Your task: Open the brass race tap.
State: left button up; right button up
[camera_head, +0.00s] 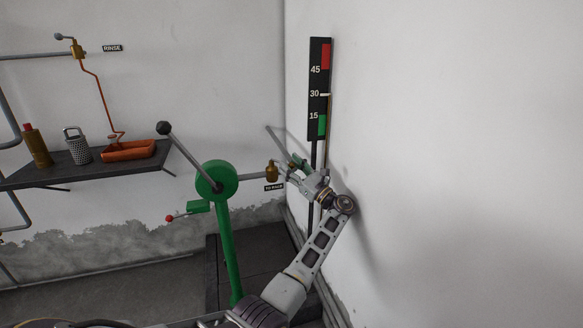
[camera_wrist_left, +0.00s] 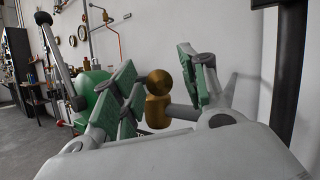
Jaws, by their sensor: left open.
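The brass race tap (camera_head: 272,171) sits at the end of a pipe running right from the green wheel housing (camera_head: 216,180), above a small dark label. In the left wrist view, a rounded brass knob (camera_wrist_left: 158,82) stands over a brass body (camera_wrist_left: 157,112), seen between my fingers. My left gripper (camera_head: 294,168) is open just right of the tap, its green-padded fingers pointing toward it. In the wrist view the open left gripper (camera_wrist_left: 160,78) has a finger on each side of the knob. I cannot tell whether either finger touches it. My right gripper is not in view.
A black gauge board (camera_head: 319,90) with red and green bands stands by the right wall, close to my left arm. A black-knobbed lever (camera_head: 164,128) rises from the green housing. A dark shelf (camera_head: 75,168) at left holds a bottle, grater and orange tray.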

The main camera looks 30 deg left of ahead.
pick_arm(q)
jog(key=shift+r, duration=5.05)
jog(key=shift+c, duration=0.2)
